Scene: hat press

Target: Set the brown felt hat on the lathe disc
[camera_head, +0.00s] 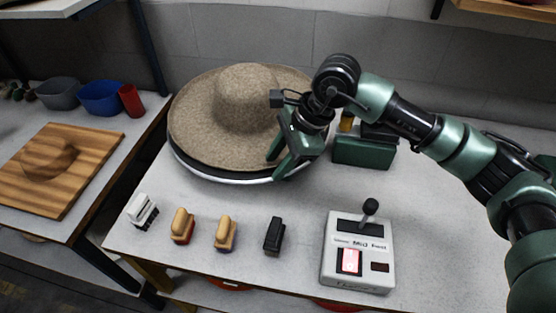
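The brown felt hat (205,125) has a wide speckled brim and a round crown. It lies crown up over the lathe disc (225,176), whose pale and dark rim shows below the near edge of the brim. The rest of the disc is hidden, so I cannot tell whether the hat touches it all round. My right gripper (277,168) is at the right front edge of the brim, one finger over the brim and the other beside its edge. I cannot tell whether it grips the brim. My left gripper is not in view.
A control box (358,255) with a lever and a lit red button stands at the front right. Several brushes and small blocks, including a black block (274,236), line the front. A wooden board (60,190) lies on the left table.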

